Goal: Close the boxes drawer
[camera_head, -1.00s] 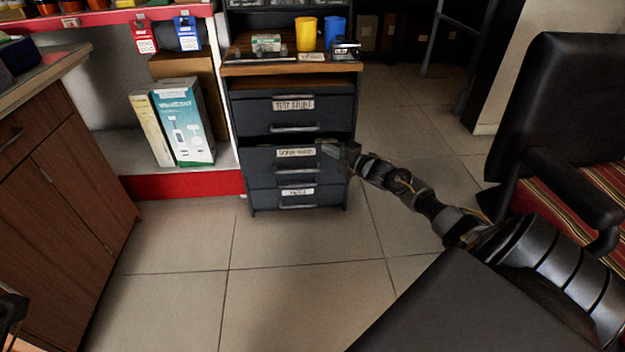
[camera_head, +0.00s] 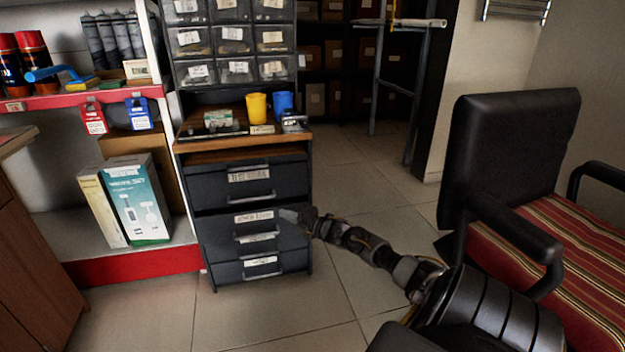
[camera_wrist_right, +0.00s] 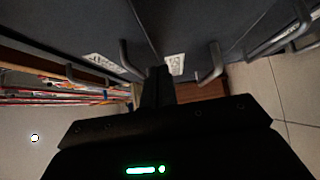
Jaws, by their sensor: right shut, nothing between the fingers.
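A dark grey drawer cabinet (camera_head: 190,205) with a wooden top stands at centre left in the head view. Its three stacked drawers have bar handles and white labels too blurred to read surely. The middle drawer (camera_head: 222,232) has a dark gap above its front and seems to stand slightly out; how far is unclear. My right gripper (camera_head: 293,215) is shut and empty at the upper right part of that front; contact cannot be told. In the right wrist view its fingers (camera_wrist_right: 158,85) point at the drawer fronts, with handles (camera_wrist_right: 212,62) on both sides. My left gripper is out of view.
A yellow cup (camera_head: 257,108) and a blue cup (camera_head: 283,104) stand on the cabinet top. A red-edged shelf with boxes (camera_head: 140,200) is to its left. A black chair (camera_head: 510,150) with a striped seat stands at right. Tiled floor is clear in front.

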